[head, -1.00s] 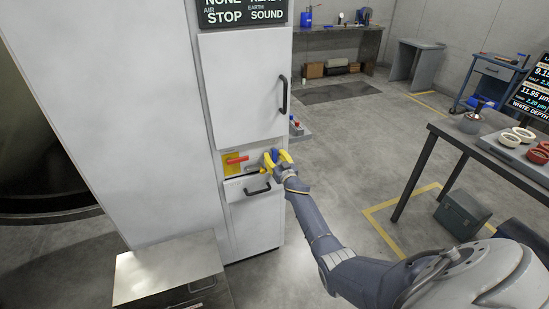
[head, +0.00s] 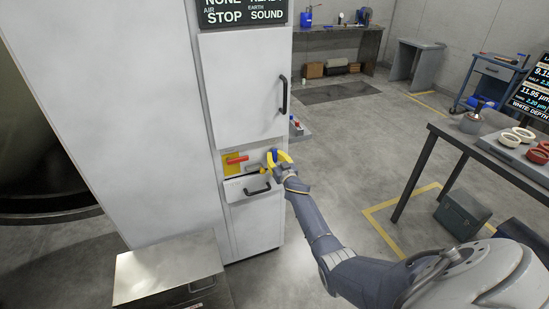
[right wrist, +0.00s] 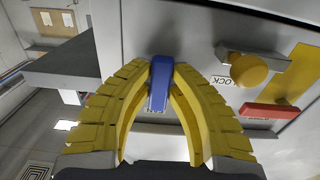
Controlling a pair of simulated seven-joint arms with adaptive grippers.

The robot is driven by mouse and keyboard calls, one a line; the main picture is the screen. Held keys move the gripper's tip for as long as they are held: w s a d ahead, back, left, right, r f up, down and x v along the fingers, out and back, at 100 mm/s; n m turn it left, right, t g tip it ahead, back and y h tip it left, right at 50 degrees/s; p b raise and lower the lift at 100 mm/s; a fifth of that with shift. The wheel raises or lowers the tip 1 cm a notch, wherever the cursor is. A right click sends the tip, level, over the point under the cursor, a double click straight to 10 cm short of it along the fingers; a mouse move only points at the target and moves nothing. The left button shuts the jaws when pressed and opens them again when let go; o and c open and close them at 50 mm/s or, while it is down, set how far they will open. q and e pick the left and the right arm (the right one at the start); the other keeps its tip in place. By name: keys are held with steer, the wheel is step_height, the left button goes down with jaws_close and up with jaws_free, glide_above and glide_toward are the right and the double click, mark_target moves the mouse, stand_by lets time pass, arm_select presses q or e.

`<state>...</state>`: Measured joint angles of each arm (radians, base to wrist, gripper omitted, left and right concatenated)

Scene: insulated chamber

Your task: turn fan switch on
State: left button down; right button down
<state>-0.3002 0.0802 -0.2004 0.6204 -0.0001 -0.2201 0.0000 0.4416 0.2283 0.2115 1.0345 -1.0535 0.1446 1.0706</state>
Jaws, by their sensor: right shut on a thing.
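A blue lever (head: 273,157) stands out from the narrow control strip on the white cabinet, below the upper door. My right gripper (head: 276,162) has its yellow fingers shut on this lever. In the right wrist view the blue lever (right wrist: 160,84) sits between the two yellow fingertips (right wrist: 161,72). Its far end is partly hidden in the head view, and no label for it is readable. I cannot tell from the frames whether the switch is on or off. My left gripper is not in view.
Left of the lever are a red handle (head: 237,160) on a yellow plate and a yellow knob (right wrist: 248,70) by a LOCK label. A drawer handle (head: 258,190) is just below.

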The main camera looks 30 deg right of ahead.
mark_target(278, 147)
steer(key=n, duration=0.2)
steer(key=d+n, duration=0.1)
steer(key=n, duration=0.1)
steer(key=shift+s+r, duration=0.1)
steer(key=shift+r, duration=0.05)
steer(key=n, duration=0.3)
steer(key=d+n, duration=0.1)
steer(key=shift+r+n, duration=0.25)
steer(key=shift+n, duration=0.05)
steer(key=shift+s+d+r+n, duration=0.1)
steer(key=shift+r+n, duration=0.25)
steer(key=shift+n, duration=1.15)
steer(key=shift+d+r+n, duration=0.15)
steer(key=shift+r+n, duration=0.15)
steer(key=shift+n, duration=1.2)
steer(key=shift+s+d+r+n, duration=0.1)
steer(key=shift+r+n, duration=0.25)
steer(key=shift+n, duration=1.15)
steer(key=c, duration=1.3)
jaws_free()
